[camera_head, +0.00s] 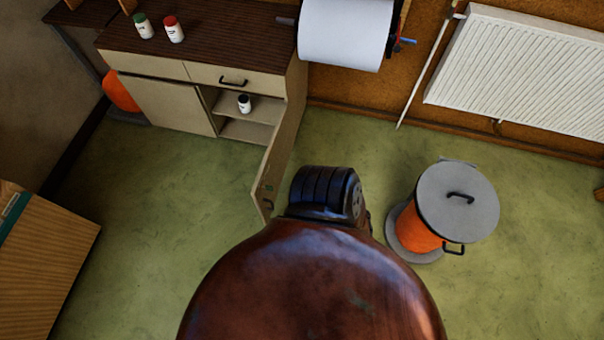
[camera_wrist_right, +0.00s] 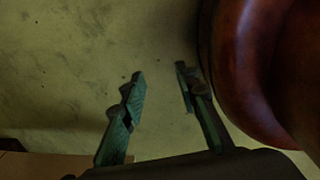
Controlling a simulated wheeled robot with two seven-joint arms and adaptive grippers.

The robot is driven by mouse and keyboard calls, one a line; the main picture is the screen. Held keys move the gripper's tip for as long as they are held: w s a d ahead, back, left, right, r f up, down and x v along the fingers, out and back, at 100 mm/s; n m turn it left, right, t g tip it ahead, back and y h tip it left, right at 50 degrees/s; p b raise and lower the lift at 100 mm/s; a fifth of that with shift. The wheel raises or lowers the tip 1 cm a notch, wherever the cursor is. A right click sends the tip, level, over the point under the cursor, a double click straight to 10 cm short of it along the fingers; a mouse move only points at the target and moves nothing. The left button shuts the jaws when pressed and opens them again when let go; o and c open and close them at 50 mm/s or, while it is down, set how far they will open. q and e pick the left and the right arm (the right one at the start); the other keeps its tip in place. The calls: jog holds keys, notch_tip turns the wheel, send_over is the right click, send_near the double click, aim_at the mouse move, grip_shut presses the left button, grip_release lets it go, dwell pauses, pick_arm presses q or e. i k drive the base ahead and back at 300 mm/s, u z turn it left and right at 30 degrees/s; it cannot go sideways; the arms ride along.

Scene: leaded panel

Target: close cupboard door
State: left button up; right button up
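The cupboard (camera_head: 152,66) stands at the back left of the head view. Its right door (camera_head: 274,165) is swung wide open and sticks out into the room. The left door (camera_head: 168,104) is shut. My right gripper (camera_wrist_right: 160,76) shows only in the right wrist view. Its two green fingers are apart with nothing between them, above green floor. The door is not recognisable in that view, so I cannot tell its distance from the gripper. My left gripper is not in view.
A bin (camera_head: 458,200) with a grey lid and orange body stands right of the door. A paper roll (camera_head: 345,34) is behind, and a radiator (camera_head: 520,72) is on the wall. A wooden unit (camera_head: 45,262) is at the left. Green floor lies clear left of the door.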

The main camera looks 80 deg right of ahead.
aim_at(273, 167)
jog(key=k, duration=0.2)
jog(key=z, duration=0.95)
